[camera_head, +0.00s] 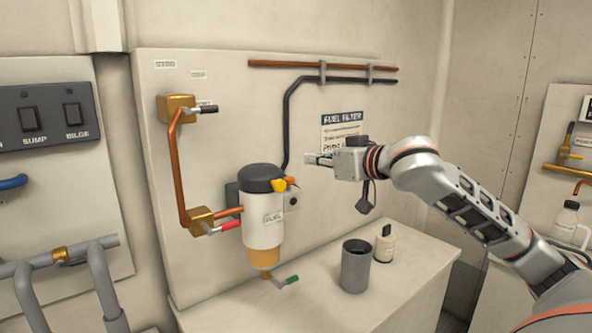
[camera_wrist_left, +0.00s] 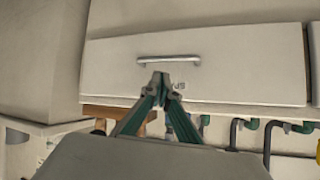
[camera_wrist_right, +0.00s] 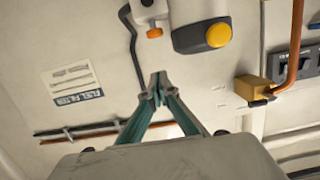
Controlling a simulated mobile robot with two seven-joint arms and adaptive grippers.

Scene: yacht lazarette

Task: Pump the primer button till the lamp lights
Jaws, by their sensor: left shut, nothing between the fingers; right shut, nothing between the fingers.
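The fuel filter (camera_head: 263,225) is a pale canister with a black cap and amber bowl, mounted on the panel. A yellow button (camera_head: 278,185) sits on the cap's side; it also shows in the right wrist view (camera_wrist_right: 219,35). My left gripper (camera_wrist_left: 160,80) is shut and empty, before a drawer front (camera_wrist_left: 200,65), outside the head view.
A grey cup (camera_head: 355,268) and a small bottle (camera_head: 384,243) stand on the bench (camera_head: 415,265) under the panel. A red-handled valve (camera_head: 225,227) is left of the filter and a green-handled one (camera_head: 287,281) below. A black pipe (camera_head: 288,120) runs above it.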

